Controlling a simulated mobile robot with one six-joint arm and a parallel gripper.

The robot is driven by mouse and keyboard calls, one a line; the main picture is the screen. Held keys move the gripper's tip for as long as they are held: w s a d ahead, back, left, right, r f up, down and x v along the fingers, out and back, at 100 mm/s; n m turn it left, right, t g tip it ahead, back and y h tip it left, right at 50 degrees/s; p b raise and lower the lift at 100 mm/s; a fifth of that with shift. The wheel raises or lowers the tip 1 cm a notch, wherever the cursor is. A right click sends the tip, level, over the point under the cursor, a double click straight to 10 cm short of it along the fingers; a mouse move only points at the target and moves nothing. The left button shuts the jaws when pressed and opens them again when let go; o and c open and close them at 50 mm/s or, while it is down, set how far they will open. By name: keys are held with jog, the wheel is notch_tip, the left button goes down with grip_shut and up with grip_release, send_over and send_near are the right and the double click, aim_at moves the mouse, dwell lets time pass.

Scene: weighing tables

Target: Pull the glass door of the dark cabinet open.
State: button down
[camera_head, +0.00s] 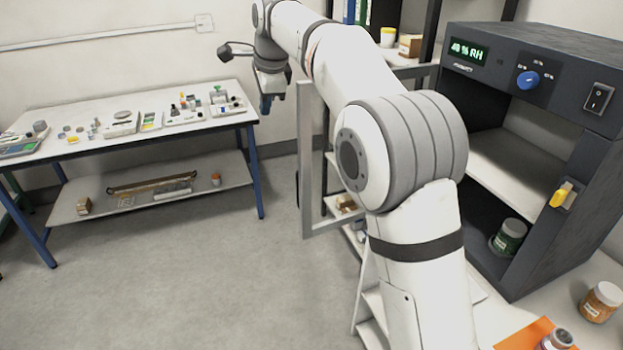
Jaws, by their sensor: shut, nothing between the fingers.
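The dark cabinet (545,45) stands at the right, its front open to view. A grey-framed glass door (306,170) stands swung out to the left of the cabinet, partly hidden behind my arm; its hinge side is hidden. A yellow latch piece (562,195) sits on the cabinet's right front post. My gripper (266,106) is shut and empty, pointing down just left of the door's free edge in the picture. I cannot tell whether it touches the frame.
Inside the cabinet are a pale shelf and a green jar (508,237). A brown jar (600,302) and an orange mat (524,335) lie in front. A white table (75,95) with small weighing items stands at the left. The grey floor (190,270) between is clear.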

jog(key=s+d+f+n+t+y+p, duration=0.1)
jog(key=s+d+f+t, duration=0.1)
jog(key=s+d+f, duration=0.5)
jog(key=s+d+f+n+t+y+p, duration=0.1)
jog(key=s+d+f+t, duration=0.1)
jog(key=s+d, duration=0.75)
send_near(307, 178)
jog(key=s+f+x, duration=0.1)
jog(key=x, duration=0.4)
jog(key=shift+w+a+r, duration=0.1)
jog(key=shift+w+a, duration=0.1)
jog(key=shift+w, duration=0.6)
jog(key=shift+b, duration=0.3)
